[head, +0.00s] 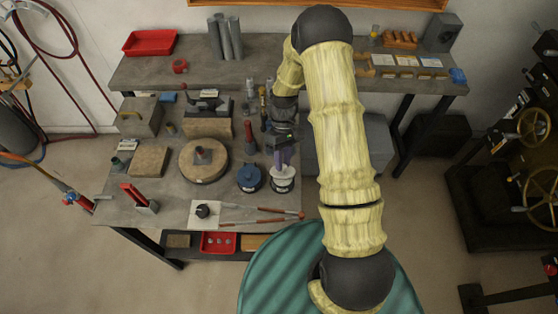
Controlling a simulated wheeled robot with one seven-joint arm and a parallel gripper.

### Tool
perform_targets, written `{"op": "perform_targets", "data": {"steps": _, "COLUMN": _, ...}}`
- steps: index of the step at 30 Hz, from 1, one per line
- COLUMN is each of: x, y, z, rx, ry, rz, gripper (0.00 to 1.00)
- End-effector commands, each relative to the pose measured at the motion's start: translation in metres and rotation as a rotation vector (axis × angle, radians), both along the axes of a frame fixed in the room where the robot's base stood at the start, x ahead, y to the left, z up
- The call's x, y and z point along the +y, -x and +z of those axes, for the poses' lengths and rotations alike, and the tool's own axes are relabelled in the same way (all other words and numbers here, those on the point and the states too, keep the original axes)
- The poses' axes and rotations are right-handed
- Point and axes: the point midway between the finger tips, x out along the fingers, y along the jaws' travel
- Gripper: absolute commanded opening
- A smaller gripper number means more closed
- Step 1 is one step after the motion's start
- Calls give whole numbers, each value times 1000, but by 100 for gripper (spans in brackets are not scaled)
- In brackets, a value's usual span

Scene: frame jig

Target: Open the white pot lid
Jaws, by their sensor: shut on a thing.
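The white pot (283,184) stands near the front right edge of the grey workbench, just right of a blue pot (249,178). My gripper (285,162) reaches down from above to the top of the white pot. It is shut on the white pot lid (281,171), its fingers at the lid's top. The lid is small here and partly hidden by the fingers. I cannot tell whether it rests on the pot or is slightly raised.
A round wooden board (190,171) lies left of the blue pot. Several bottles crowd behind the pots. Free room is small around the white pot.

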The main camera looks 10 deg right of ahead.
Motion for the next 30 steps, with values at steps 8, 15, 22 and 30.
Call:
{"op": "perform_targets", "data": {"steps": 8, "x": -1, "y": -2, "z": 1, "rx": 2, "ry": -2, "rz": -5, "gripper": 0}}
{"op": "perform_targets", "data": {"steps": 15, "x": -1, "y": -1, "z": 0, "rx": 1, "ry": -1, "rz": -4, "gripper": 44}}
{"op": "perform_targets", "data": {"steps": 22, "x": -1, "y": -1, "z": 0, "rx": 3, "ry": -2, "rz": -4, "gripper": 45}}
{"op": "perform_targets", "data": {"steps": 30, "x": -3, "y": -9, "z": 12, "rx": 0, "ry": -2, "rz": -4, "gripper": 45}}
